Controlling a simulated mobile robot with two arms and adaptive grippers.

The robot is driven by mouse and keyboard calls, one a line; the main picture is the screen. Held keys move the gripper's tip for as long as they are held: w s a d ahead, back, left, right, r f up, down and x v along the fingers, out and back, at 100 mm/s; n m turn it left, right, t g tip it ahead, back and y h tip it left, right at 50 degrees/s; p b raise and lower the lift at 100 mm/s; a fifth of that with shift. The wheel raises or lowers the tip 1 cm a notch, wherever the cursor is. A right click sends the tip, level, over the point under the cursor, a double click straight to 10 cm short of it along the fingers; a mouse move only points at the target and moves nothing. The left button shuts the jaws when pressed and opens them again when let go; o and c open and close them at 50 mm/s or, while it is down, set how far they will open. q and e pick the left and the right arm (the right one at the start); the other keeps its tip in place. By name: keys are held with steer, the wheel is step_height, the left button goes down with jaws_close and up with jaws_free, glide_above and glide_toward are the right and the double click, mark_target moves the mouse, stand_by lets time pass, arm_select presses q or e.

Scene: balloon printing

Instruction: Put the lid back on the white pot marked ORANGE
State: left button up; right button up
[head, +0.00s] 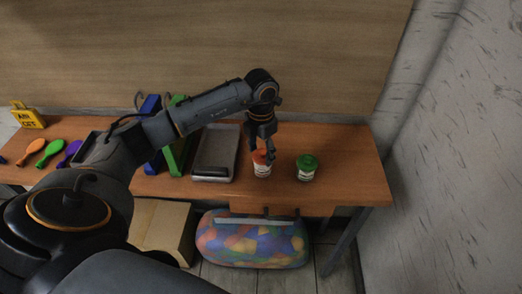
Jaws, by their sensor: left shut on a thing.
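A white pot (262,171) stands upright on the wooden table, right of the grey tray. Its marking is too small to read. My left gripper (264,153) points down directly over this pot and is shut on an orange lid (259,157). The lid is at the pot's top; I cannot tell whether it rests on the rim or sits just above it. The fingers partly hide the lid. A second white pot (305,174) with a green lid (307,162) stands to the right, apart from the first. My right gripper is not in view.
A grey tray (232,155) lies left of the pots, beside green (175,158) and blue (152,166) upright pieces. The table (353,165) is clear at the right.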

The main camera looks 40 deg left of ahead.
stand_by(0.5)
arm_select(q)
steer(key=shift+f+b, duration=0.15)
steer(key=shift+b, duration=0.2)
stand_by(0.6)
stand_by(0.5)
stand_by(0.5)
steer(key=o, duration=0.8)
steer(key=shift+o, duration=0.3)
steer(key=shift+o, duration=1.2)
